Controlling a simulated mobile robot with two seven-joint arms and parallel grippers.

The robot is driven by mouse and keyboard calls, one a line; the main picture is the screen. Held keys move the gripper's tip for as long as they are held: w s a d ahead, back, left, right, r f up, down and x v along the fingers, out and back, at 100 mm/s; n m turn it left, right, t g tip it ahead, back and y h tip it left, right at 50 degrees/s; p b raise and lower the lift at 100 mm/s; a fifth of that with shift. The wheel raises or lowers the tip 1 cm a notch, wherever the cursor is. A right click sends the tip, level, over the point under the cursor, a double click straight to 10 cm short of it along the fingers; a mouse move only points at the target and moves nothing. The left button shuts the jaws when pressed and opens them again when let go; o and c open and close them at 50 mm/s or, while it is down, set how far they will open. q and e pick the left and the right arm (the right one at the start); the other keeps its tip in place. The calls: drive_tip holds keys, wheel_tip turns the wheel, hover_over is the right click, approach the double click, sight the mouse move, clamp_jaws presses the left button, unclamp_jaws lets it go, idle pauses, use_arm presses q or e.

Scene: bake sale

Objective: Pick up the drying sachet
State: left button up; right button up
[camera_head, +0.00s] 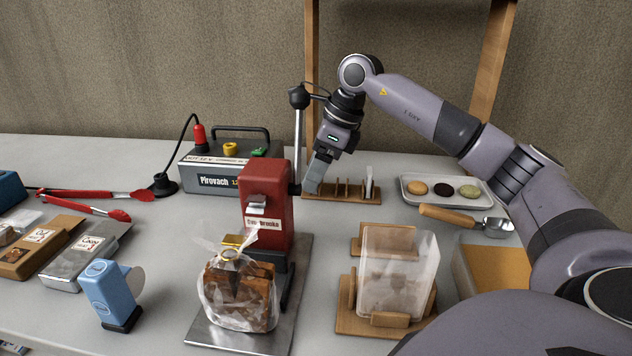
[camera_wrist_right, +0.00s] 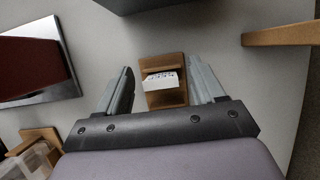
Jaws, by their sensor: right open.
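The drying sachet appears to be the small white packet (camera_head: 369,186) standing at the right end of a slotted wooden rack (camera_head: 340,196). In the right wrist view a white packet (camera_wrist_right: 162,80) with dark print sits across the wooden rack (camera_wrist_right: 166,99). My right gripper (camera_head: 313,183) is by the rack's left end, to the left of the packet. In the wrist view its open fingers (camera_wrist_right: 160,72) lie on either side of the rack, apart from the packet, with nothing held. My left gripper is not in view.
A red sealing machine (camera_head: 267,200) with a bagged loaf (camera_head: 240,290) stands left of the rack. A grey power unit (camera_head: 222,165) is behind it. A cookie tray (camera_head: 445,190) and a wooden-handled scoop (camera_head: 465,218) lie right. A bag holder (camera_head: 397,275) stands in front.

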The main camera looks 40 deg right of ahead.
drive_tip(key=c, duration=1.1)
